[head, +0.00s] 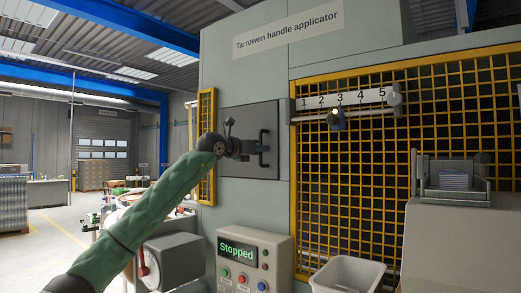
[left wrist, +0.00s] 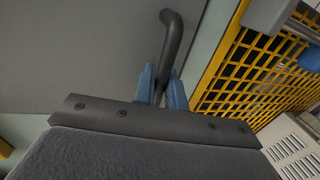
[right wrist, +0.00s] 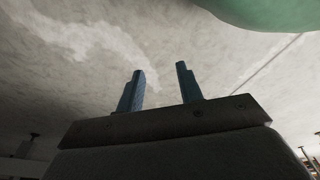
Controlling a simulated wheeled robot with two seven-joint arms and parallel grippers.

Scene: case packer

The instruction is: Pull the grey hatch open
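The grey hatch (head: 252,114) is a square panel on the front of the machine cabinet and looks closed against it. Its dark upright handle (head: 263,138) is near its right edge. My left gripper (head: 257,149) is at the handle. In the left wrist view the handle (left wrist: 172,38) runs down between the two blue fingers of my left gripper (left wrist: 162,88), which are close in on it from both sides. My right gripper (right wrist: 160,88) shows only in the right wrist view, fingers apart with nothing between them, against the pale floor.
A small lever with a round knob (head: 229,123) shows by the hatch's left part. A yellow mesh guard (head: 350,200) stands to the right. Below are a control box (head: 253,262) reading "Stopped" and a pale bin (head: 347,275). Open floor (head: 55,225) lies at left.

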